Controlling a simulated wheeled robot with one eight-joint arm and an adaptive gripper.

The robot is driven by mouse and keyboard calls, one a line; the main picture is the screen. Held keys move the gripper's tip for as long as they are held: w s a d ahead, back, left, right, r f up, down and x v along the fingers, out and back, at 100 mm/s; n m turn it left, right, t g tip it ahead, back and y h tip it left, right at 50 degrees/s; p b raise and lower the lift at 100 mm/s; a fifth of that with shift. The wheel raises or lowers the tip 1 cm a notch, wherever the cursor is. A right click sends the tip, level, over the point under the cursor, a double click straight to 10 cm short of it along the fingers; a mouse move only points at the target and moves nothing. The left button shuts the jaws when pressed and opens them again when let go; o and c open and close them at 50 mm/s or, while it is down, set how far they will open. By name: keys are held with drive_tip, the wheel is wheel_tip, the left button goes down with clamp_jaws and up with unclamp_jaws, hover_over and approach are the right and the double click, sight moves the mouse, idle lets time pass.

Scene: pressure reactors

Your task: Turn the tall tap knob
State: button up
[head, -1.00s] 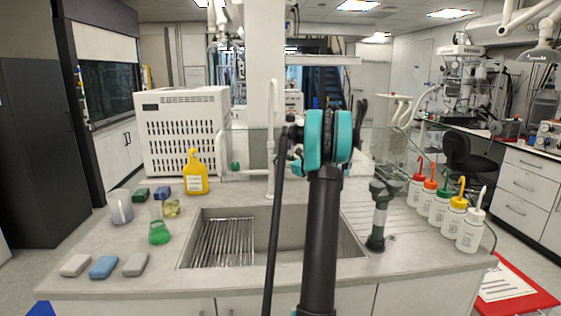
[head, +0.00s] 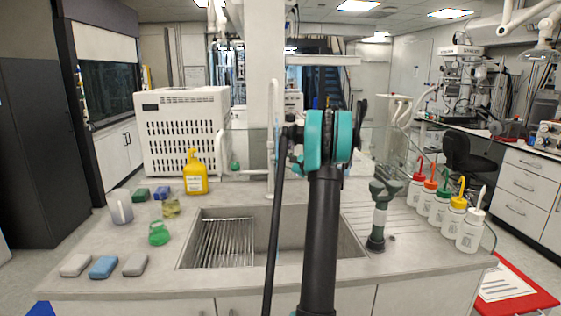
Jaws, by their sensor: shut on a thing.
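The tall white tap (head: 273,110) rises behind the sink, just left of my arm in the head view. Its slim upright shows, but I cannot make out its knob clearly. My black arm with teal joint covers stands in front of the sink and covers the area right of the tap. My gripper is hidden behind my own arm, so its fingers and its contact with the knob do not show.
The sink (head: 270,262) has a ribbed rack at left. A yellow bottle (head: 195,175), green flask (head: 159,234) and grey mug (head: 120,208) stand left. A grey-green fitting (head: 379,215) stands right, near several wash bottles (head: 470,232). A white perforated box (head: 183,130) stands behind left.

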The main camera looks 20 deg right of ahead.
drive_tip(key=shift+n, duration=0.6)
drive_tip(key=o, duration=1.2)
drive_tip(key=v, duration=1.2)
drive_tip(key=shift+s, duration=0.1)
